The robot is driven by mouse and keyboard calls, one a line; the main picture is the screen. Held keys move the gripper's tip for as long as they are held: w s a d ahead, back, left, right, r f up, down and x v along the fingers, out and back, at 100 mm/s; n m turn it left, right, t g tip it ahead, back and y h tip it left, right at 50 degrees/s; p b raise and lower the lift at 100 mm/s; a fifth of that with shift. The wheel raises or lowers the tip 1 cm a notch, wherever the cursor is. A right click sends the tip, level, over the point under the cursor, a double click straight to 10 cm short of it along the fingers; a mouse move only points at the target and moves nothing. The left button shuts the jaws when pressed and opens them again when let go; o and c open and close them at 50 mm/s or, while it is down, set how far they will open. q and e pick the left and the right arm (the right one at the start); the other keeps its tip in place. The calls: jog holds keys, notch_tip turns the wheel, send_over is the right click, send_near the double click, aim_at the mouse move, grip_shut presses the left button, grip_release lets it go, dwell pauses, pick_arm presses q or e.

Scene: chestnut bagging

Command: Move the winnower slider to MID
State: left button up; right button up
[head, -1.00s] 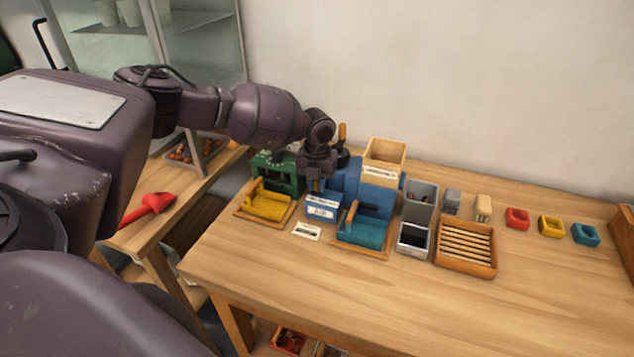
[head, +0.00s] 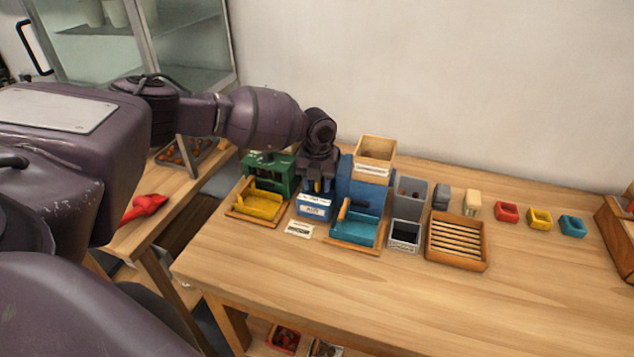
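The blue winnower (head: 346,184) stands near the back of the wooden table, with a wooden hopper (head: 375,150) on top and a teal tray (head: 356,229) in front. A small blue box with a white label (head: 313,207) stands at its left; the slider itself and its position cannot be made out. My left gripper (head: 318,186) points down just behind and above this box, close to the winnower's left side. Its fingers are small and partly hidden, so I cannot tell whether they are open or touch anything. My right gripper is out of view.
A green machine (head: 268,172) with a yellow tray (head: 257,205) stands close at the left. Grey bins (head: 408,200) and a slatted wooden tray (head: 456,262) stand at the right. A small label card (head: 299,229) lies in front. The table's front area is clear.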

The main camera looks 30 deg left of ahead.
pick_arm(q)
jog(key=shift+r, duration=0.35)
notch_tip(320, 180, up, 9)
jog(key=shift+r, duration=0.55)
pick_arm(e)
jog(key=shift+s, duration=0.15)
pick_arm(q)
jog(key=shift+s, duration=0.1)
